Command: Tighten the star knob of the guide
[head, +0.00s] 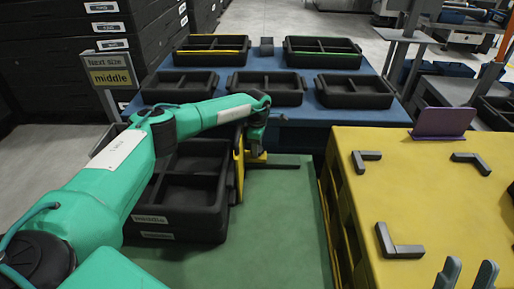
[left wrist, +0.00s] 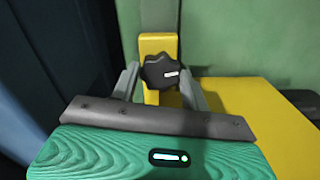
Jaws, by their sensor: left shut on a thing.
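The black star knob (left wrist: 160,71) with a small white mark sits on the upright yellow post of the guide (left wrist: 152,45) in the left wrist view. In the head view the yellow guide (head: 239,170) stands beside the black trays on the green surface. My left gripper (head: 254,146) reaches down to the guide; its wrist hides the knob there. In the left wrist view the two grey fingers of my left gripper (left wrist: 160,85) are on either side of the knob, shut on it. Two fingertips of my right gripper (head: 467,273) show apart and empty at the bottom right.
Black divided trays (head: 190,192) are stacked left of the guide. More trays stand on the blue table (head: 300,110) behind. A yellow table (head: 440,185) with grey corner brackets and a purple plate (head: 443,122) is at the right. A sign (head: 110,76) reads "next size middle". The green surface (head: 285,215) is mostly clear.

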